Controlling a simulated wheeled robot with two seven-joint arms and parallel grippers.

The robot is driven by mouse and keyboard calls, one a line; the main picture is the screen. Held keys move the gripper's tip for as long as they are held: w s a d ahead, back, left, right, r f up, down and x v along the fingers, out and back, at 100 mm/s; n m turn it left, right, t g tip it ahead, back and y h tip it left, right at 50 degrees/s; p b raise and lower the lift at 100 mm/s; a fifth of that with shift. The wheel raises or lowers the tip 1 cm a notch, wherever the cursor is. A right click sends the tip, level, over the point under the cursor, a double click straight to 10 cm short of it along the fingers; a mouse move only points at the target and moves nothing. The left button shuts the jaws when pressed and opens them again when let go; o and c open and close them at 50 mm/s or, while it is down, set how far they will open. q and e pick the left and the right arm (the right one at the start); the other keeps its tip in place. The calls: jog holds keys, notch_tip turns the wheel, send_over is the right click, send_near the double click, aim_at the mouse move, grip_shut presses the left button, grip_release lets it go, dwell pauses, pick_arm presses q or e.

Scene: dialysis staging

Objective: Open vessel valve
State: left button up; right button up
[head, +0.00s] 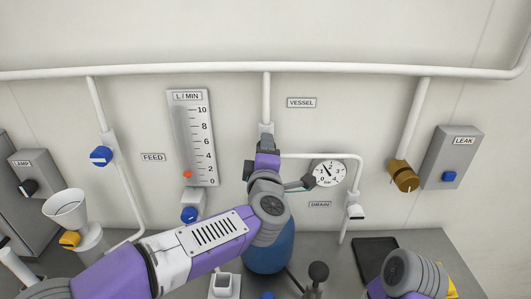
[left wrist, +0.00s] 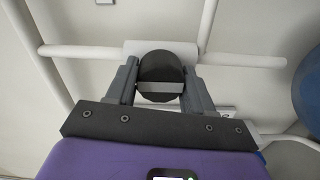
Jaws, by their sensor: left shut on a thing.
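The vessel valve shows in the left wrist view as a dark round knob (left wrist: 160,68) with a pale bar across it, on a white pipe fitting. My left gripper (head: 266,134) reaches up to the pipe beside the VESSEL label (head: 301,102) and hides most of the valve in the head view. Its two fingers lie on either side of the knob and are shut on it. The blue vessel (head: 268,258) stands below, partly behind my left arm. My right arm shows at the bottom right, with its gripper out of view.
A flow gauge (head: 192,135) and blue feed knob (head: 101,156) are to the left. A dark tray (head: 375,252) lies on the counter.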

pick_arm(q)
jog(key=o, duration=1)
jog(key=shift+s, duration=0.1)
jog(key=s, duration=0.7)
jog(key=shift+s, duration=0.25)
